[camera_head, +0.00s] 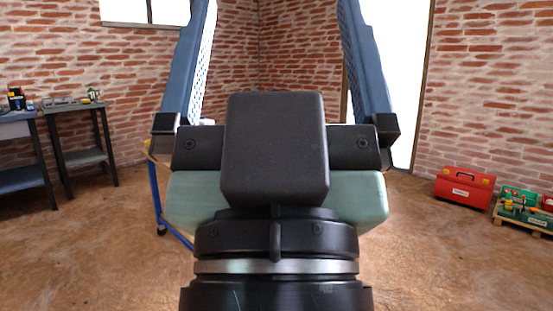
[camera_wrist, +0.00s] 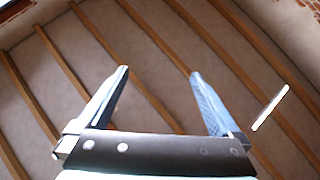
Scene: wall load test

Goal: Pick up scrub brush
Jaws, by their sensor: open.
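My gripper (camera_head: 278,30) fills the middle of the head view, close to the camera, with its two blue fingers pointing up and wide apart. In the wrist view my gripper (camera_wrist: 160,75) is also open, with nothing between the fingers. The wrist camera faces a ceiling with wooden beams (camera_wrist: 105,65). I cannot make out a scrub brush in either view. My gripper and wrist hide much of what lies straight ahead.
Behind my gripper is a blue-framed table or cart (camera_head: 155,190), mostly hidden. Dark workbenches (camera_head: 85,157) with small items stand at the left. A red toolbox (camera_head: 464,187) and a pallet with green cases (camera_head: 522,215) are on the right. Brown floor between is clear.

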